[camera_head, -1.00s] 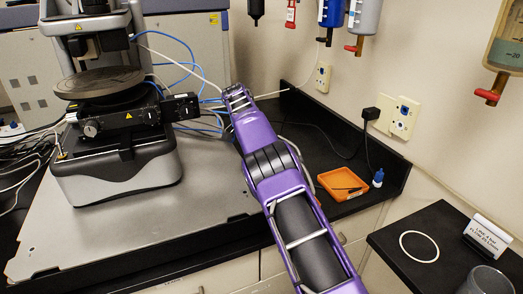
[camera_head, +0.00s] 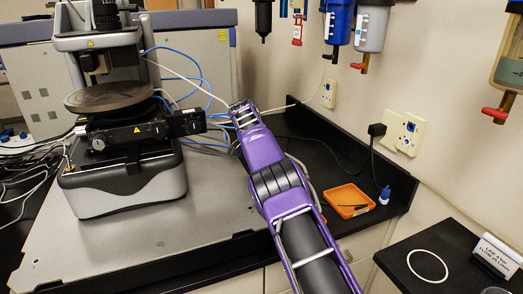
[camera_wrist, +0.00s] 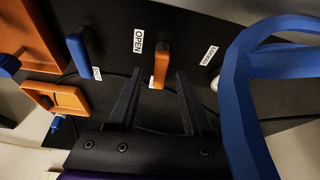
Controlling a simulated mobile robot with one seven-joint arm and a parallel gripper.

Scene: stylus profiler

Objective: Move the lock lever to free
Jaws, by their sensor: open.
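In the wrist view, an orange lever (camera_wrist: 161,62) stands on a dark surface, with a white label reading OPEN (camera_wrist: 138,40) to its left. A blue lever (camera_wrist: 78,52) stands further left, with a small label near its foot. My gripper (camera_wrist: 159,92) is open and empty. Its two black fingers lie on either side of the orange lever's lower end in the picture; how far apart they are in depth is unclear. In the head view, my purple arm reaches the back of the bench, and its fingers are not visible.
The profiler (camera_head: 120,180) with its round stage stands left on a grey plate. A small orange tray (camera_head: 348,201) and a blue-capped bottle (camera_head: 385,195) lie right of my arm. In the wrist view, a thick blue curved part (camera_wrist: 240,100) is close on the right.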

